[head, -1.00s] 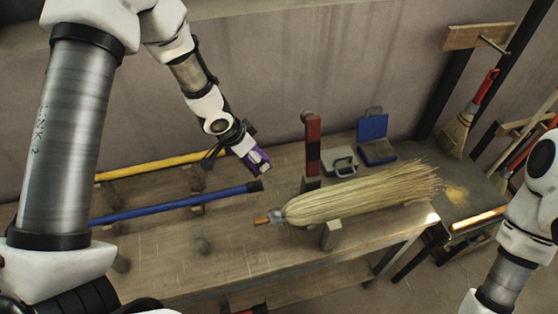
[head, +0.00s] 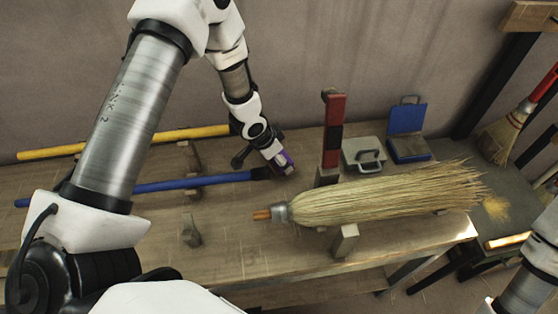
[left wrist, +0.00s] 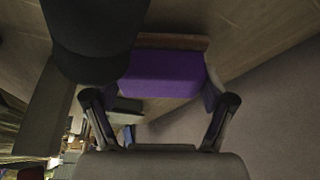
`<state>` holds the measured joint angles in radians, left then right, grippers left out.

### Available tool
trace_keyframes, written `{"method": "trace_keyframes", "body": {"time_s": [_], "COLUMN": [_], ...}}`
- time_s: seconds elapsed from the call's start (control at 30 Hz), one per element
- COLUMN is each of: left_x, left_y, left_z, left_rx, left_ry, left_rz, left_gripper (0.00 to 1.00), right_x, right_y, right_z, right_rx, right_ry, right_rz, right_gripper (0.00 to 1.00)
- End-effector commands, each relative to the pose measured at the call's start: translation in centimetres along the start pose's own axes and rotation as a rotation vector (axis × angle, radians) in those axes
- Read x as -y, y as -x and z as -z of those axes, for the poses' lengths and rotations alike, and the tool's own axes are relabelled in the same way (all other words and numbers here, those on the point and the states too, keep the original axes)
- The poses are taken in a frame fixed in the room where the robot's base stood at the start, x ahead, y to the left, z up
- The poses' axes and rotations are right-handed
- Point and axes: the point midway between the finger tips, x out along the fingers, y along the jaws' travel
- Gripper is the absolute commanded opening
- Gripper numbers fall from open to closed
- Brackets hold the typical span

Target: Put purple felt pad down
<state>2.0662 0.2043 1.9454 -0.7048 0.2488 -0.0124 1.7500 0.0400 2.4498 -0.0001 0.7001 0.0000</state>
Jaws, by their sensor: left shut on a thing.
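The purple felt pad (left wrist: 165,75) sits between the fingers of my left gripper (left wrist: 163,100), which is shut on it. A thin brown strip shows along the pad's far edge in the left wrist view. In the head view my left gripper (head: 283,164) points down at the back of the workbench (head: 235,240), near the dark end of the blue handle. Only a little of the purple pad (head: 289,158) shows there. I cannot tell whether the pad touches the bench. My right gripper is out of the picture; only part of that arm shows at lower right.
A blue handle (head: 190,184) and a yellow handle (head: 190,134) lie on supports to the left. A straw broom head (head: 390,195) lies in front. A red and black post (head: 333,135), a grey case (head: 364,155) and a blue case (head: 408,132) stand to the right.

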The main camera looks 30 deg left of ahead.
Motion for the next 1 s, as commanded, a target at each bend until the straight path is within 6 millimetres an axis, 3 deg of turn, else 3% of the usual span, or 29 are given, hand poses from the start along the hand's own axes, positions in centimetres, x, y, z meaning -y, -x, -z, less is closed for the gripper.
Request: {"method": "trace_keyframes", "body": {"time_s": [0.1, 0.4, 0.43, 0.47, 0.87, 1.0], "left_x": [0.0, 0.0, 0.0, 0.0, 0.0, 0.0], "left_y": [-1.1, -1.5, -1.5, -1.4, -0.8, 1.6], "left_z": [-0.5, -0.6, -0.6, -0.6, -0.4, -0.4], "left_rx": [0.0, -0.001, -0.001, -0.001, -0.002, -0.005], "left_ry": [0.0, 0.0, 0.0, 0.0, 0.001, 0.003], "left_rz": [0.0, 0.0, 0.0, 0.0, 0.001, 0.001], "left_gripper": [0.5, 0.5, 0.86, 0.93, 0.93, 0.93], "right_x": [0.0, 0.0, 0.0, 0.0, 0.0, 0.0], "right_y": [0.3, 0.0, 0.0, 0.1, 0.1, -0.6], "right_z": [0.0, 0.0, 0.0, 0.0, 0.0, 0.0], "right_rx": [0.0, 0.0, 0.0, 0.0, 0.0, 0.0], "right_ry": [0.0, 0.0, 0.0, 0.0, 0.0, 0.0], "right_rz": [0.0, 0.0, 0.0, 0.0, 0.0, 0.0], "right_gripper": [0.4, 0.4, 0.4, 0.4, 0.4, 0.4]}}
